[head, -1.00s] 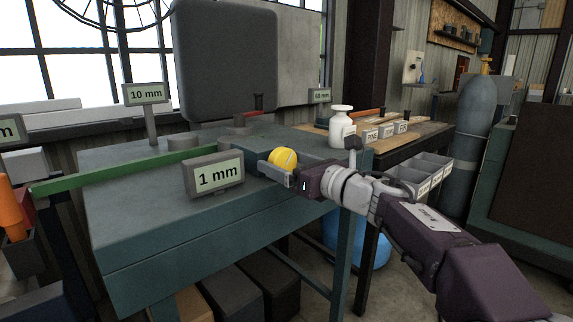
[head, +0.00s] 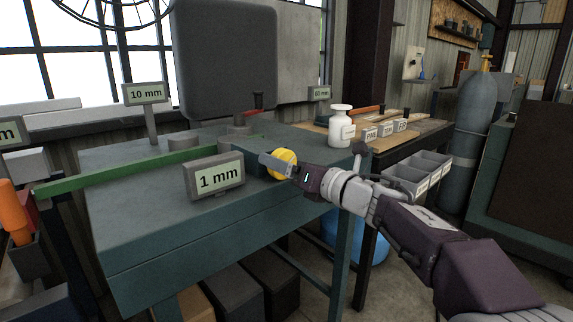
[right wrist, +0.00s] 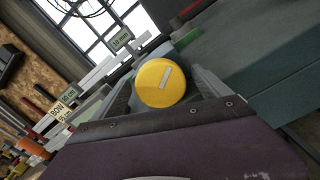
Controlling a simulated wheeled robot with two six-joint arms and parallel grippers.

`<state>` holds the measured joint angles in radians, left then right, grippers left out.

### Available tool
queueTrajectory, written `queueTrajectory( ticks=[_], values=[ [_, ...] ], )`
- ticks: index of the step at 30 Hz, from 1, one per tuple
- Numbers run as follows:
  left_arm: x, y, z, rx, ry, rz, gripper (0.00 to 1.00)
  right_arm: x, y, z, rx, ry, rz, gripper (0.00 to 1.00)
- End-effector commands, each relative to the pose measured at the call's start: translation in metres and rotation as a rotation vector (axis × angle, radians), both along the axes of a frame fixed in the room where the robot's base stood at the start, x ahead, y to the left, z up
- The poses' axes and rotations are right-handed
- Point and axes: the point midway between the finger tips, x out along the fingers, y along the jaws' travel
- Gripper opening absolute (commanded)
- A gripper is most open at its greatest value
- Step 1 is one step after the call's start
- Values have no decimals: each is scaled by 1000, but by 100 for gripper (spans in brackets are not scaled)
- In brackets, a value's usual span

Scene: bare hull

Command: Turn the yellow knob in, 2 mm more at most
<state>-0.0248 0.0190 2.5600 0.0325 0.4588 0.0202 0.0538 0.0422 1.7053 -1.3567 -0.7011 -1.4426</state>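The yellow knob (head: 279,165) sits at the right end of the teal bench, behind the 1 mm sign (head: 219,178). My right gripper (head: 281,164) reaches it from the right, and one finger crosses in front of the knob. In the right wrist view the knob's round face (right wrist: 161,83), with a pale slanted mark, lies between the two fingers. The knob's far side is hidden. My left gripper is not in view.
The teal bench top (head: 120,185) carries a long green bar (head: 130,168) and a 10 mm sign (head: 145,94). A white bottle (head: 341,126) and small labelled blocks stand behind my right arm. Grey bins (head: 416,172) are to the right.

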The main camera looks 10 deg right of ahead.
Motion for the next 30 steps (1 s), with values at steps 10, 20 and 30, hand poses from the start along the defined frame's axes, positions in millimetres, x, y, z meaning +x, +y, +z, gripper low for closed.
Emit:
queueTrajectory(
  ticks=[10,20,30],
  values=[
    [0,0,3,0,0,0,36,-8,-8,2,-2,-1,-3,86],
    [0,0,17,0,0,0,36,-63,-48,2,-2,-1,-5,86],
    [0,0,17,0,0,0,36,-74,-53,0,-1,0,0,86]
  ],
)
